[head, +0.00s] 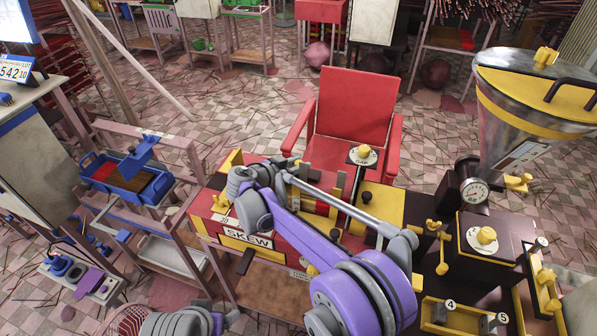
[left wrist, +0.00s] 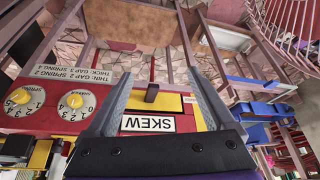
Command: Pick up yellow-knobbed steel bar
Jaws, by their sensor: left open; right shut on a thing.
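My left gripper (left wrist: 153,50) is open and empty in the left wrist view. A dark handle (left wrist: 151,92) of the machine shows between its fingers. I cannot make out the left fingers in the head view.
The red machine (head: 225,228) has a SKEW label and stands before a red chair (head: 355,105). A dark machine with yellow knobs (head: 487,235) and a steel hopper (head: 520,110) stand at the right. A blue tray (head: 160,185) is on a rack at the left.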

